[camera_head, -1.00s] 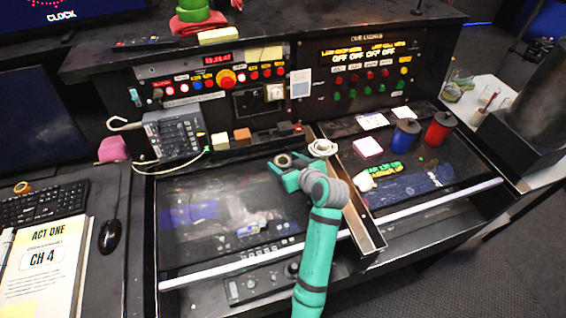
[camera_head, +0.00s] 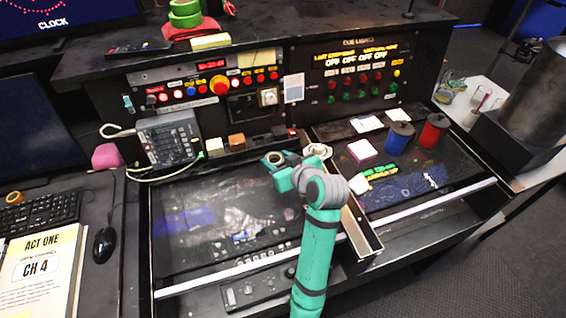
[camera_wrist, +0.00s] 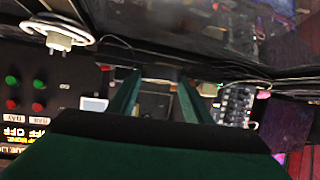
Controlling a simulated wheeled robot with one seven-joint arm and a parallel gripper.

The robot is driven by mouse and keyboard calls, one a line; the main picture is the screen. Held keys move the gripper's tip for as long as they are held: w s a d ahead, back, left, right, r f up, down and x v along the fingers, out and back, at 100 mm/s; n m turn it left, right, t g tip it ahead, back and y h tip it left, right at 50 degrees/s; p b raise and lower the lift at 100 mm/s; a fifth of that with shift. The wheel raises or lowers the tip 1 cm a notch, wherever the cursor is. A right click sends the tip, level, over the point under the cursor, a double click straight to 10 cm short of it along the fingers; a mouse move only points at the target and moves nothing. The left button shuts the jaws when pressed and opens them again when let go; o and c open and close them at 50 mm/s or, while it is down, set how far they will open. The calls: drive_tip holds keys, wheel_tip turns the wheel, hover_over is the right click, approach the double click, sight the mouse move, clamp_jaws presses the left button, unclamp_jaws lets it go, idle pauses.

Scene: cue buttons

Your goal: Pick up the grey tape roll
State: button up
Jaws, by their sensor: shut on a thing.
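The grey tape roll (camera_head: 273,158) is a small dark ring with a paler inner rim. It is at the tip of my gripper (camera_head: 276,165), over the back part of the left console screen. My gripper is shut on it. In the wrist view the two green fingers of my gripper (camera_wrist: 157,95) reach forward with a gap between them, and a dull grey band (camera_wrist: 160,74) shows at their tips, too dark to make out well. The gripper hides part of the roll, and I cannot see its underside clearly.
A white round object (camera_head: 318,151) lies just right of my gripper. A small orange block (camera_head: 237,141) and a grey keypad unit (camera_head: 172,141) stand behind the left screen. The upright button panel (camera_head: 215,88) rises behind.

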drive_tip(key=s+a+r, duration=0.2)
drive_tip(key=s+r, duration=0.4)
drive_tip(key=s, duration=0.4)
drive_tip(key=shift+s+r, duration=0.15)
drive_tip(key=shift+s, duration=0.1)
